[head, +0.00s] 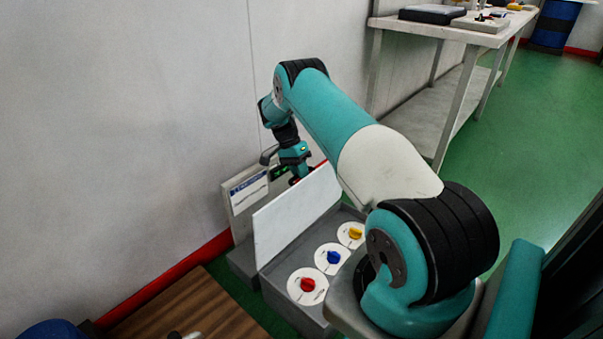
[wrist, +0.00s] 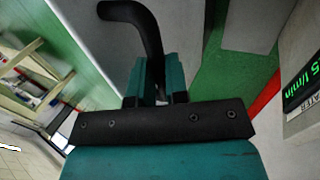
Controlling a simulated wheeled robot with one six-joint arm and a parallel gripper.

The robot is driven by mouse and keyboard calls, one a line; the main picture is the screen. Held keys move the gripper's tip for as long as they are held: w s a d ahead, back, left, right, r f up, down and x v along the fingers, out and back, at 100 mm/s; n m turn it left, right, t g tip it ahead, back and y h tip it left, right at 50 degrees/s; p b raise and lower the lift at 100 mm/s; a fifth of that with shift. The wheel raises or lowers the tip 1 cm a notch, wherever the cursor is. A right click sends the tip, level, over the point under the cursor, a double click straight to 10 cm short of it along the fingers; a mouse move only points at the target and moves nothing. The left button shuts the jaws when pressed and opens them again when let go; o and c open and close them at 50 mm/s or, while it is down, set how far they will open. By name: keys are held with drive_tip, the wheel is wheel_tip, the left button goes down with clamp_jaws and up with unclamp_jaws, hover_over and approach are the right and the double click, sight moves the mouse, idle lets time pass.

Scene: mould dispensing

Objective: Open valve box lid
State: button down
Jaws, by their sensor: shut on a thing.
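The valve box (head: 284,308) is a grey open box at the lower middle of the head view. Its white lid (head: 295,217) stands raised, roughly upright, along the box's wall side. Inside show a red knob (head: 308,285), a blue knob (head: 333,257) and a yellow knob (head: 355,234) on white dials. My gripper (head: 294,168) is behind the lid's far top edge, its fingertips partly hidden. In the wrist view my gripper (wrist: 158,78) is shut on a bent black handle (wrist: 146,28). Where the handle joins the lid is hard to see.
A panel with a label (head: 249,189) stands by the wall behind the lid. A digital display (wrist: 303,82) is close on the right in the wrist view. A wooden surface (head: 195,312) is at lower left.

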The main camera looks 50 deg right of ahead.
drive_tip(key=shift+f, duration=0.15)
drive_tip(key=c, duration=1.1)
unclamp_jaws()
wheel_tip(320, 180, up, 20)
drive_tip(key=p, duration=0.7)
